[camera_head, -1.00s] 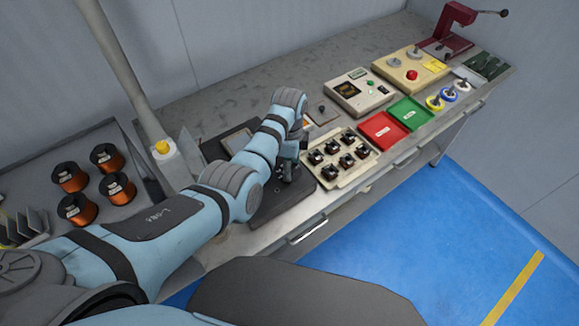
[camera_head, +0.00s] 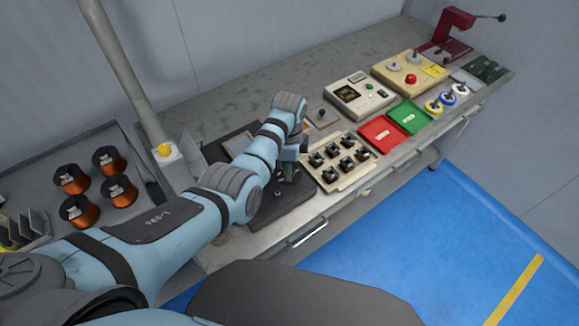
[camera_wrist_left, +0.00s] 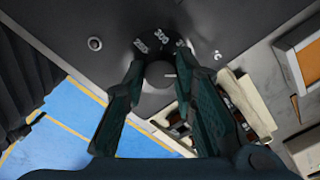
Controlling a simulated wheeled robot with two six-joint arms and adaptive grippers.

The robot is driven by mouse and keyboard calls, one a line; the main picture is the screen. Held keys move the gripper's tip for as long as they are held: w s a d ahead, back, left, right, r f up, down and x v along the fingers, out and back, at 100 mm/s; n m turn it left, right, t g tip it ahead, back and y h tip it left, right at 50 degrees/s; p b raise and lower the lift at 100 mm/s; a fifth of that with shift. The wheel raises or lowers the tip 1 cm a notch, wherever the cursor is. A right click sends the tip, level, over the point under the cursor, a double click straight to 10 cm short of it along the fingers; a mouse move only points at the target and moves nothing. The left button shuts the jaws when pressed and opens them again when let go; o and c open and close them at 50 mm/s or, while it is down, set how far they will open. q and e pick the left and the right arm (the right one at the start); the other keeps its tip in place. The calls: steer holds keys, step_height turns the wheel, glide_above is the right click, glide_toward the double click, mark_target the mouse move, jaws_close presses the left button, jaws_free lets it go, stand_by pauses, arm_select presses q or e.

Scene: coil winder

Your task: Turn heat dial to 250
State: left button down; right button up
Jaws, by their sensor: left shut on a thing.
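The heat dial (camera_wrist_left: 160,74) is a dark round knob on a black plate (camera_head: 287,206). In the left wrist view, a short white mark on the knob points right. Numbers arc above it; one reads 300, and the others are partly hidden or hard to read. In the head view my left gripper (camera_head: 288,171) is above the black plate, and the knob is hidden there. My right gripper is not in view.
A beige tray of dark parts (camera_head: 369,172) stands right of the black plate. Red (camera_head: 369,127) and green (camera_head: 420,124) trays and a control box (camera_head: 341,97) lie beyond. Copper spools (camera_head: 120,190) sit in a tray at left. The bench's front edge is close.

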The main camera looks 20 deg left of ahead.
arm_select(q)
steer(key=shift+s+n+p, duration=0.1)
steer(key=shift+n+p, duration=0.4)
steer(key=shift+n, duration=0.5)
steer(key=n+p, duration=0.1)
steer(key=n, duration=0.1)
steer(key=shift+n, duration=0.3)
steer(key=n, duration=0.3)
steer(key=shift+n+p, duration=0.3)
steer(key=shift+p, duration=0.05)
steer(key=n, duration=0.3)
steer(key=shift+f+n, duration=0.1)
steer(key=shift+n, duration=0.2)
steer(key=n, duration=0.3)
steer(key=shift+n+p, duration=0.3)
steer(key=shift+p, duration=0.05)
steer(key=n, duration=0.3)
steer(key=shift+n, duration=0.3)
steer(key=n, duration=0.3)
steer(key=shift+s+f+n, duration=0.1)
steer(key=shift+n, duration=2.1)
